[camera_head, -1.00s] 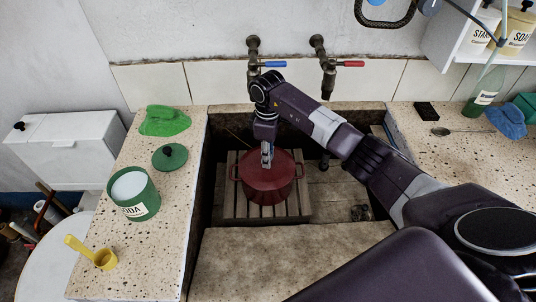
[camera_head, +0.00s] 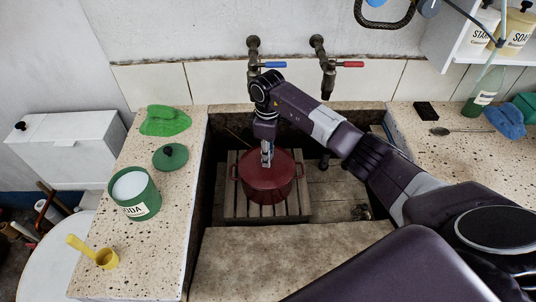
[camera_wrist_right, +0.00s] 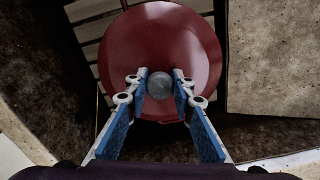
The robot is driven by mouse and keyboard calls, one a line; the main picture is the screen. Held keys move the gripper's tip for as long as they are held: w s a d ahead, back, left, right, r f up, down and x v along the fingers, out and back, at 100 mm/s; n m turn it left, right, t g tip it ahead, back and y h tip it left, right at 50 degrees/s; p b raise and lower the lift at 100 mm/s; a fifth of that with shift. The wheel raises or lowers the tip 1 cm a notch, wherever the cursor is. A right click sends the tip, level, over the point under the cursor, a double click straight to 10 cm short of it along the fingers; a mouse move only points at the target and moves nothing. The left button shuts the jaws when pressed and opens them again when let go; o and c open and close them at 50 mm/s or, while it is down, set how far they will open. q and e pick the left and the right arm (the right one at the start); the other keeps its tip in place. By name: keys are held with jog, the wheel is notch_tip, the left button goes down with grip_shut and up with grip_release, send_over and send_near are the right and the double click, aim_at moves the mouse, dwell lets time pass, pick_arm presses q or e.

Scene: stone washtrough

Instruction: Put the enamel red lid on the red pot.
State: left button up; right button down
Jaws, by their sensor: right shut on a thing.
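The red pot (camera_head: 268,194) stands upright on a slatted wooden rack in the stone trough, with a handle on each side. The enamel red lid (camera_head: 277,171) lies over the pot's mouth; I cannot tell whether it rests fully on the rim. In the right wrist view the lid (camera_wrist_right: 161,50) fills the middle, with a round grey knob (camera_wrist_right: 159,84) between the finger pads. My right gripper (camera_head: 267,158) points down at the lid and is shut on its knob; it also shows in the right wrist view (camera_wrist_right: 160,90). My left gripper is not in view.
The wooden rack (camera_head: 240,209) sits in the trough. On the left ledge are a green tub (camera_head: 134,195), a green lid (camera_head: 170,157), a green cloth (camera_head: 165,121) and a yellow scoop (camera_head: 104,257). Two taps (camera_head: 327,75) hang above the trough's back.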

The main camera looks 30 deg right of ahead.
jog(key=shift+f, duration=0.2)
dwell(0.3)
jog(key=c, duration=1.1)
grip_release()
jog(key=shift+r, duration=0.1)
notch_tip(320, 180, up, 7)
jog(key=p, duration=0.6)
jog(key=shift+p, duration=0.35)
jog(key=shift+s, duration=0.15)
